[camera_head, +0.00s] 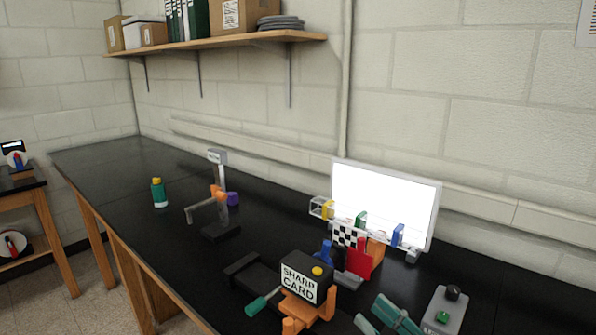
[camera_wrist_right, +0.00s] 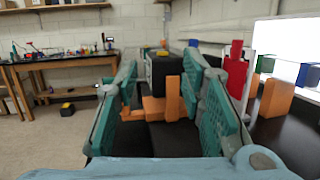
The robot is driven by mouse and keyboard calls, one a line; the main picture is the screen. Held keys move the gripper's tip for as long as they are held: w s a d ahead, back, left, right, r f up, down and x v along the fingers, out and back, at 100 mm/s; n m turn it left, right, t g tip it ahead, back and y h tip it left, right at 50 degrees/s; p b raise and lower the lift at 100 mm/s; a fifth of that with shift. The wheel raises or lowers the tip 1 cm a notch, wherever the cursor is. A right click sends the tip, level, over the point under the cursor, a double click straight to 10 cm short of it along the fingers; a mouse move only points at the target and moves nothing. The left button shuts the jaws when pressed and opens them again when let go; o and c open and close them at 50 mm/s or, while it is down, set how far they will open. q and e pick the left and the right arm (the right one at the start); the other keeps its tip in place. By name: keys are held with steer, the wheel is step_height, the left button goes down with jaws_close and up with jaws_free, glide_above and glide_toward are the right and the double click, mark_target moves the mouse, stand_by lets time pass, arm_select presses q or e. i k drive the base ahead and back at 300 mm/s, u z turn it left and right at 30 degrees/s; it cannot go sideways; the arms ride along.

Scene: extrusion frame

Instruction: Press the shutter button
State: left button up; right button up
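A black box (camera_head: 305,280) with a white label reading SHARP CARD sits on an orange mount (camera_head: 305,307) on the black bench. A yellow button (camera_head: 317,271) is on its top. My right gripper (camera_head: 388,314) is between the two boxes. In the right wrist view its teal fingers (camera_wrist_right: 163,95) are apart and empty, with the black box (camera_wrist_right: 163,70) and orange mount (camera_wrist_right: 170,100) ahead between them.
A red figure (camera_head: 360,262), a checkered card (camera_head: 348,235) and coloured blocks stand before a bright white panel (camera_head: 385,200). A stand (camera_head: 222,200) and a green bottle (camera_head: 159,194) are farther left. The left bench is largely clear.

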mark_target(317, 271)
steer(key=k, duration=1.15)
steer(key=u, duration=0.05)
